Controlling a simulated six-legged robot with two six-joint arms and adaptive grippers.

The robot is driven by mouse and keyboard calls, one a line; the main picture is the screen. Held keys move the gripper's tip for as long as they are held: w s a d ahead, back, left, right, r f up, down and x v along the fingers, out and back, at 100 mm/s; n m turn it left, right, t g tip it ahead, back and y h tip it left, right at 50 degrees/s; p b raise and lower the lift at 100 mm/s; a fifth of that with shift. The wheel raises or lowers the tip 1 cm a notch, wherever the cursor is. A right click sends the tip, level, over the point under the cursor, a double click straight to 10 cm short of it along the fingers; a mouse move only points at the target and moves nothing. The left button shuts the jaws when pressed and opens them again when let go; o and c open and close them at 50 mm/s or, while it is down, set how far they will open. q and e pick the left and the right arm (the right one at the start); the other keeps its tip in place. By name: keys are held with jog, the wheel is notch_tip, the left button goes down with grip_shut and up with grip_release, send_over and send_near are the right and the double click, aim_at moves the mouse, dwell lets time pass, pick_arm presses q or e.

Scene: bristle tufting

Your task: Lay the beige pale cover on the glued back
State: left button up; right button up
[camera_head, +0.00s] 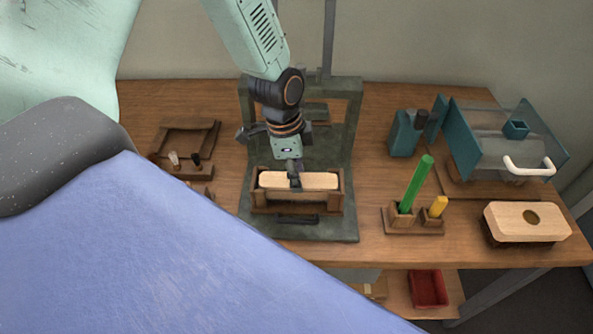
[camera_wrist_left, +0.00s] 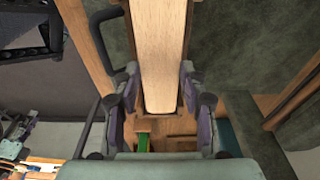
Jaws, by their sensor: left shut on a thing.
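The beige pale cover (camera_head: 320,181) is a long, round-ended piece lying level at the wooden holder (camera_head: 256,201) in the middle of the bench. In the left wrist view the cover (camera_wrist_left: 160,45) runs between the fingers. My left gripper (camera_head: 295,184) points down over the middle of the cover and is shut on it, one finger on each long side (camera_wrist_left: 156,95). The glued back is not visible; whether the cover touches a surface beneath it cannot be told. My right gripper is not in view.
The holder sits on a dark green stand (camera_head: 345,215) with an upright frame behind. A wooden frame (camera_head: 186,133) lies left.

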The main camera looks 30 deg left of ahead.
pick_arm(q)
jog(key=shift+f, duration=0.15)
jog(key=o, duration=1.2)
jog(key=shift+o, duration=0.3)
jog(key=o, duration=0.3)
jog(key=shift+o, duration=0.2)
notch_tip(320, 180, up, 8)
jog(key=a+p, duration=0.1)
jog(key=p, duration=0.9)
jog(key=shift+s, duration=0.35)
jog(key=shift+f, duration=0.1)
jog(key=f+b, duration=0.1)
jog(key=b, duration=0.1)
jog(key=f+b, duration=0.1)
jog(key=f, duration=0.1)
jog(key=f+b, duration=0.1)
jog(key=b, duration=0.1)
jog(key=shift+w+d+f+b, duration=0.15)
jog(key=shift+w+d+b, duration=0.05)
jog(key=shift+d+b, duration=0.15)
